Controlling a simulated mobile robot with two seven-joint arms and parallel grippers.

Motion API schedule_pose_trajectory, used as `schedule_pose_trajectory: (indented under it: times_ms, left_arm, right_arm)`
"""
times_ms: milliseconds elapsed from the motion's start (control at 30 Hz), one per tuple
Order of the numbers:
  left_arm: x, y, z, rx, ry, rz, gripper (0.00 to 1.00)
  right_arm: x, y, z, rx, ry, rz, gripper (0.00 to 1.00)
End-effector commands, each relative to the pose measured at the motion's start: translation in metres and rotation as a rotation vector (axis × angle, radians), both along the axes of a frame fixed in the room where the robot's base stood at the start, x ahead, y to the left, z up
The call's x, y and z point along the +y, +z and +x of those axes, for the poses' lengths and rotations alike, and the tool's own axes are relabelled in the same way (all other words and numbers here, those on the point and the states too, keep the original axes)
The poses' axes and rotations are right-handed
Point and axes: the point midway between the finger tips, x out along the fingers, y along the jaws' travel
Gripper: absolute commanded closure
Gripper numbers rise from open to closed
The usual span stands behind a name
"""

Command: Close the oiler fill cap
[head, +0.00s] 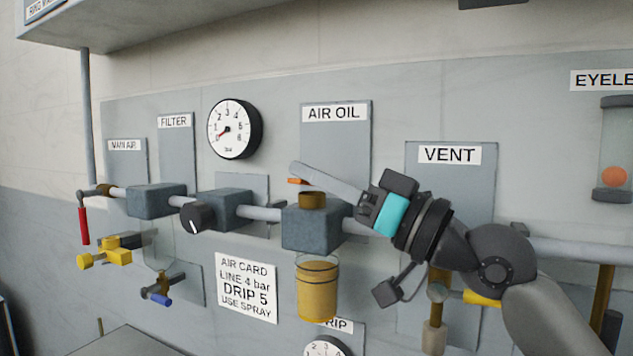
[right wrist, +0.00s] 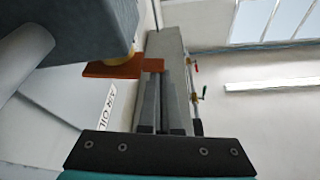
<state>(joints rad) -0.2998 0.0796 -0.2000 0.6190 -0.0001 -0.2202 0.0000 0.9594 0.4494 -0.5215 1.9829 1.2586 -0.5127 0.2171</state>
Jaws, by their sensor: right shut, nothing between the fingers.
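The oiler is a dark blue-grey block (head: 310,230) under the AIR OIL label, with an amber bowl (head: 317,290) hanging below it. A brass fill neck or cap (head: 312,200) sits on top of the block. An orange flat piece (head: 297,181) shows at its upper left, partly hidden behind my fingers. In the right wrist view this orange piece (right wrist: 110,70) sticks out beside the yellow neck (right wrist: 130,54), close to my fingertips; I cannot tell if they touch. My right gripper (head: 296,170) is shut and empty, reaching leftward above the neck. My left gripper is out of view.
A pipe line runs left to a regulator block with a black knob (head: 197,217) and a filter block (head: 155,201). A pressure gauge (head: 234,129) is above. A VENT panel (head: 450,185) is behind my right arm. The air card (head: 246,288) is lower left.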

Motion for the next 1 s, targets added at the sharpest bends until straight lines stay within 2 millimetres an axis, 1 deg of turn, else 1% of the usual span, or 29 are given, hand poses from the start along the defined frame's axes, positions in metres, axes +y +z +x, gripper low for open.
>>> schedule_pose_trajectory:
  times_ms: [33, 100, 333, 1000]
  left_arm:
    - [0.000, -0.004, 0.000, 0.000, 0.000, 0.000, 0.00]
    - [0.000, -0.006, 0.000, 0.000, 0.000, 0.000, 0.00]
    - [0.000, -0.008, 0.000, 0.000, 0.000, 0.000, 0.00]
    - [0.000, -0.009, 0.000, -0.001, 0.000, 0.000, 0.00]
  right_arm:
    - [0.001, -0.005, -0.001, 0.001, 0.001, 0.000, 1.00]
    - [0.001, -0.007, -0.002, 0.002, 0.001, 0.000, 1.00]
    - [0.001, -0.013, -0.003, 0.003, 0.001, 0.001, 1.00]
    - [0.002, -0.017, -0.003, 0.005, 0.001, -0.001, 1.00]
